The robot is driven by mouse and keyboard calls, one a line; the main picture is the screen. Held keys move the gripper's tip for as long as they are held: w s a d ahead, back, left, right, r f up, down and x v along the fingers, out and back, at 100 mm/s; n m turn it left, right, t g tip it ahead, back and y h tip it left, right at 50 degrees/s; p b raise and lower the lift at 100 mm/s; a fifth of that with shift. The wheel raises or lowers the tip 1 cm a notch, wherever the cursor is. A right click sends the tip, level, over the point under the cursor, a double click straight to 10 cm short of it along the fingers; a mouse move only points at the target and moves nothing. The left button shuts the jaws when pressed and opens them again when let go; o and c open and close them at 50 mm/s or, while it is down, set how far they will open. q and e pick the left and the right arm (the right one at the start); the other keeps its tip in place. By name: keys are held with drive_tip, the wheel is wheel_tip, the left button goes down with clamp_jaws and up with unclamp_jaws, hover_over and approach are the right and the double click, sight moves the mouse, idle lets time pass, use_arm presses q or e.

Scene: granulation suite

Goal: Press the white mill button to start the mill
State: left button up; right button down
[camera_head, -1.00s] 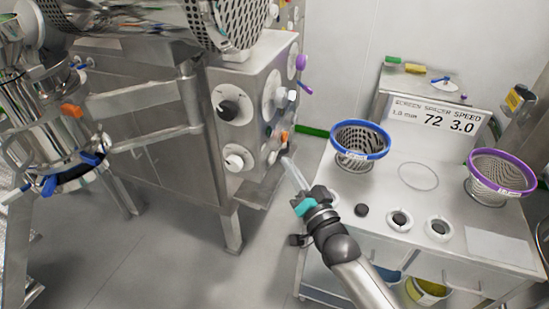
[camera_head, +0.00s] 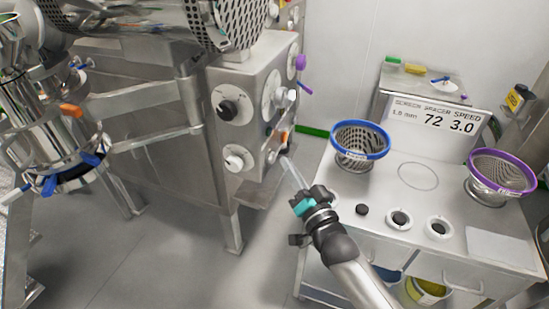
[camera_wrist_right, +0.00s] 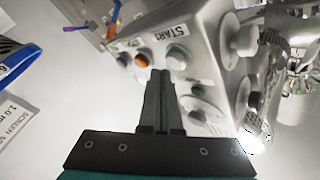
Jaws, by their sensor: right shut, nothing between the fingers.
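The steel machine's control panel (camera_head: 262,110) stands left of my right gripper (camera_head: 285,160) in the head view. In the right wrist view, a pale, whitish button (camera_wrist_right: 177,57) sits beside an upside-down START label (camera_wrist_right: 170,33). An orange button (camera_wrist_right: 142,60) is to its left. My right gripper (camera_wrist_right: 160,75) is shut and empty, its fingertips just below and between these two buttons in that picture. I cannot tell whether the tips touch the panel. The fingers hide part of the panel face. My left gripper is not in view.
A white bench (camera_head: 400,180) stands right of my arm, with a blue-rimmed basket (camera_head: 360,140) and a purple-rimmed basket (camera_head: 500,172). Large knobs (camera_head: 236,158) stick out of the panel. A clamped steel vessel (camera_head: 45,130) is at left. Floor (camera_head: 180,260) in front is clear.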

drive_tip(key=shift+w+a, duration=0.1)
drive_tip(key=shift+a, duration=0.25)
